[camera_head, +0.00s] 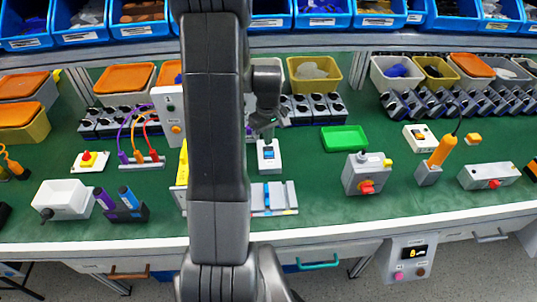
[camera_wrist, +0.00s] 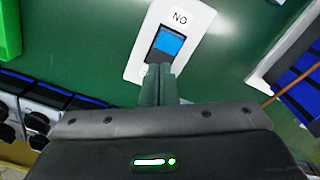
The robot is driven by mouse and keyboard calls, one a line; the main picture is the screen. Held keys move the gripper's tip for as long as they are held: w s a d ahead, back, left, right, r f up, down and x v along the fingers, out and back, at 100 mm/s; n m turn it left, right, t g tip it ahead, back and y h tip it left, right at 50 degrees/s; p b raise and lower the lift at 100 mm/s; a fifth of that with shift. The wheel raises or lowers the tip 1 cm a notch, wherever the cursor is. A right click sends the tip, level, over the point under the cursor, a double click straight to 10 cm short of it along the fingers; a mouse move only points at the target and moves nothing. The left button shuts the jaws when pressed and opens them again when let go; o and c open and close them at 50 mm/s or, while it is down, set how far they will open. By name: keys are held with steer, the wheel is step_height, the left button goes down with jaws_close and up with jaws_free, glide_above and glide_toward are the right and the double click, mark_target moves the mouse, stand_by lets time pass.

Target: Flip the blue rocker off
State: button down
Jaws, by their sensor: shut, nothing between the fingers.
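The blue rocker (camera_head: 268,153) sits in a white switch box on the green bench, right of my arm. In the wrist view the blue rocker (camera_wrist: 169,42) is set in a dark frame on the white plate (camera_wrist: 192,55), under a label that reads "NO" from this side, like "ON" upside down. My gripper (camera_head: 263,123) is above and behind the box in the head view. In the wrist view the closed fingertips of my gripper (camera_wrist: 159,72) are empty and lie at the rocker's lower edge. I cannot tell whether they touch it. They hide part of the plate.
A green tray (camera_head: 344,139) lies to the right of the box, and a grey box with a red knob (camera_head: 367,186) stands farther right. A rack (camera_head: 273,197) with blue and grey parts is in front. A row of black-knobbed units (camera_head: 312,107) stands behind.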

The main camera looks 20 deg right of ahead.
step_height(320, 180, up, 5)
steer(key=p, duration=0.3)
steer(key=shift+f, duration=0.1)
stand_by(0.3)
step_height(320, 180, down, 7)
steer(key=b, duration=0.5)
steer(key=shift+r, duration=0.25)
